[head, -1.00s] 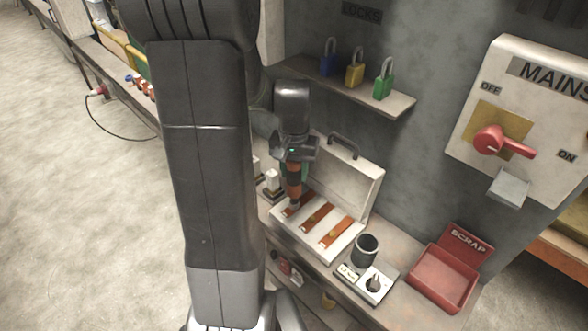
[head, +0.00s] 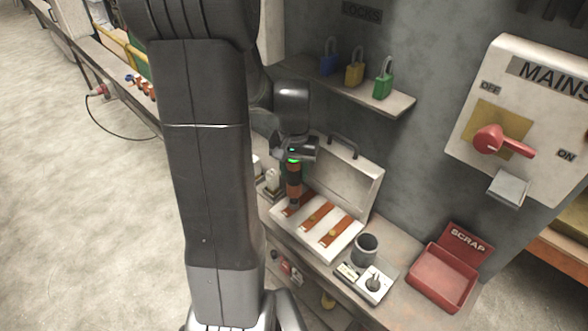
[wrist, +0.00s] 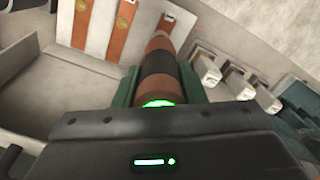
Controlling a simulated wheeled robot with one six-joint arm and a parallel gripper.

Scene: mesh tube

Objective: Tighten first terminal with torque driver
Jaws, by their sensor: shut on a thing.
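My gripper (head: 293,160) is shut on the torque driver (head: 293,180), an orange-brown and black cylinder held upright. In the wrist view the torque driver (wrist: 158,72) runs away from the jaws, and a green glow shows at its near end. Its lower end is at the leftmost copper strip in the open white terminal box (head: 345,250); whether it touches the terminal is hard to tell. The other two copper strips carry brass-coloured terminals, the middle one (head: 315,217) and the right one (head: 333,233). In the wrist view the first strip (wrist: 168,20) is partly hidden by the driver.
A dark cup (head: 365,250) and a small socket plate (head: 374,285) stand right of the box. A red scrap bin (head: 440,280) is farther right. Padlocks stand on the shelf (head: 400,104) above. White blocks (wrist: 235,82) stand close beside the driver.

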